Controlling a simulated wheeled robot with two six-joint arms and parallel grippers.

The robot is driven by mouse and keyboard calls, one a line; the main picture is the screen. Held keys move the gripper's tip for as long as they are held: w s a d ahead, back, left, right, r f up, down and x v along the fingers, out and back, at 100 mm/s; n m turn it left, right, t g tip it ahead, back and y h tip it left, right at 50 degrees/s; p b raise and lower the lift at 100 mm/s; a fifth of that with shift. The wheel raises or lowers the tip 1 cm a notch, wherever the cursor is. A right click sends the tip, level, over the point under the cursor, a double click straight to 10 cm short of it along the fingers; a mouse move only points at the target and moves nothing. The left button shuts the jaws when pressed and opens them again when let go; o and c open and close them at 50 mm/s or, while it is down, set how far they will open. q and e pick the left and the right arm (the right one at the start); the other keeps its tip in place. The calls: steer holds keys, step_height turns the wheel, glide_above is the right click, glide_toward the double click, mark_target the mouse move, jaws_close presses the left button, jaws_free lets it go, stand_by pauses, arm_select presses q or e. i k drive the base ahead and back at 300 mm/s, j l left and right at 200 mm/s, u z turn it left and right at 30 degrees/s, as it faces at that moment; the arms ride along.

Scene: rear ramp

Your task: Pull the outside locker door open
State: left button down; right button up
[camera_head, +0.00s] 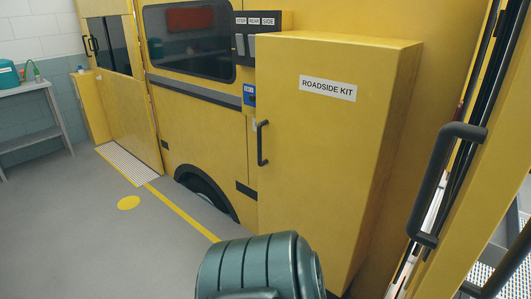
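The outside locker (325,150) is a tall yellow box on the side of a yellow vehicle, labelled "ROADSIDE KIT" (328,88). Its front door looks closed, flush with the box. A black vertical bar handle (262,143) sits on the door's left edge, about halfway up. Nothing touches the handle. Neither of my grippers is in view.
A panel labelled STEP, REAR, SIDE (254,20) is at the locker's upper left. A black grab handle (440,180) stands right of the locker. A wheel (205,190) shows low left. Grey floor (80,235) is clear at left; a bench (28,90) stands far left.

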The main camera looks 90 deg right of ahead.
mark_target(323, 107)
steer(key=z, duration=2.1)
